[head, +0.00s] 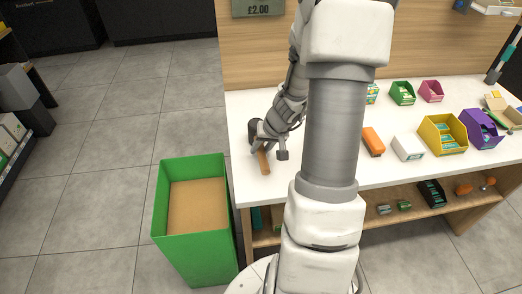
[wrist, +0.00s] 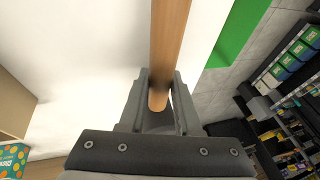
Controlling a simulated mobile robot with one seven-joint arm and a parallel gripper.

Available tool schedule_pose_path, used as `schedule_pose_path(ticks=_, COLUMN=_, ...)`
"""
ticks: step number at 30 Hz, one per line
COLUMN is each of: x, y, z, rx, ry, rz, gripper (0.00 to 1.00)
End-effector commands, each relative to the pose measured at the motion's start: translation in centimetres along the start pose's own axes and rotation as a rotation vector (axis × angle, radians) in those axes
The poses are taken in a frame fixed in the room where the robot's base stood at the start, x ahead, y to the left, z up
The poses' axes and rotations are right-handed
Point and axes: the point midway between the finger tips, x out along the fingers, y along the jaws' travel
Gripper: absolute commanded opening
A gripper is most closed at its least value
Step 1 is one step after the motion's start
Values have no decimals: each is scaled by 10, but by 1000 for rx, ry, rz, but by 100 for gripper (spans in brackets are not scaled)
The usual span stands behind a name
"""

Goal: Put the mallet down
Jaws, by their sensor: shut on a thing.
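The mallet's wooden handle (head: 263,161) shows at the left end of the white counter (head: 247,188). My gripper (head: 268,145) is shut on the handle, low over the counter near its left edge. In the wrist view the handle (wrist: 169,45) runs from the top edge down between the two grey fingers of my gripper (wrist: 158,82). I cannot tell whether the mallet touches the counter.
A green open bin (head: 193,241) stands on the floor just left of the counter. An orange block (head: 373,141), a white box (head: 407,148), a yellow bin (head: 436,137) and a purple bin (head: 475,133) sit farther right. The counter around my gripper is clear.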

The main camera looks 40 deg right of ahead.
Motion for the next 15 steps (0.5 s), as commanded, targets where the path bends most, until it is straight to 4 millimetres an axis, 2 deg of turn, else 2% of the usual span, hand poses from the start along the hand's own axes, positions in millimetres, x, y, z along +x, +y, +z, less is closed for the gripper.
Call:
schedule_pose_path(ticks=5, x=1, y=1, z=0, rx=2, ry=-1, rz=1, gripper=0)
schedule_pose_path(ticks=6, x=1, y=1, z=1, rx=2, ry=-3, rz=1, gripper=39)
schedule_pose_path(ticks=10, x=1, y=1, z=1, rx=2, ry=-3, rz=1, gripper=62)
schedule_pose_path(ticks=15, x=1, y=1, z=1, rx=2, ry=-2, rz=1, gripper=62)
